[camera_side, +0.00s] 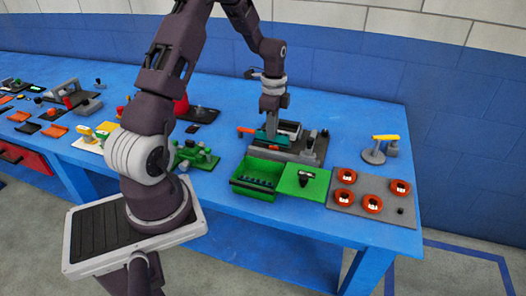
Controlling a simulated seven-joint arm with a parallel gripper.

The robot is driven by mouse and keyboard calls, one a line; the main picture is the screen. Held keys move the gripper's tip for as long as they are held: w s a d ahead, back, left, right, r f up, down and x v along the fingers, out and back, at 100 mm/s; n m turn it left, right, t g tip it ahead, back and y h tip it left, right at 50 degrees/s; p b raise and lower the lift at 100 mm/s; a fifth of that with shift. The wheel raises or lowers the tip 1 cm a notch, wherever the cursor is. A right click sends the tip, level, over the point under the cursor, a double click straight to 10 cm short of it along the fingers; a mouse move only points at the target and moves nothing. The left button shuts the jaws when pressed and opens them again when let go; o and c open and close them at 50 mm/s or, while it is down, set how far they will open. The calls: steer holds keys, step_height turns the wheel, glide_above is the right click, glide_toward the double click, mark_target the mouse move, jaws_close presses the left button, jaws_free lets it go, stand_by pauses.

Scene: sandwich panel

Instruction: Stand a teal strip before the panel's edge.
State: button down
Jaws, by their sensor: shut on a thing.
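My gripper (270,132) points down over the dark fixture (310,157) at the back of the green trays. It is shut on a teal strip (263,136), which shows at the fingertips. I cannot tell whether the strip touches the panel or the fixture. More teal strips (256,181) lie in the green tray (238,188) in front.
A green board (291,187) with a black tool lies right of the tray. A grey plate (375,207) with several red-orange cups is at the right. A yellow-topped stand (375,148) is behind it. Green clamps (197,157) stand at the left.

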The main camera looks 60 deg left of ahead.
glide_toward(279, 128)
steer(key=s+d, duration=0.1)
steer(key=d, duration=0.2)
steer(key=shift+s+a+f, duration=0.1)
steer(key=shift+a+f, duration=0.05)
steer(key=shift+f, duration=0.85)
steer(key=shift+s+a+f, duration=0.1)
steer(key=shift+f, duration=0.9)
steer(key=shift+f, duration=0.85)
steer(key=shift+f, duration=0.2)
steer(key=shift+f, duration=0.45)
steer(key=shift+f, duration=0.1)
steer(key=shift+s+f, duration=0.1)
steer(key=shift+f, duration=0.1)
steer(key=c, duration=1.7)
jaws_free()
steer(key=shift+c, duration=0.2)
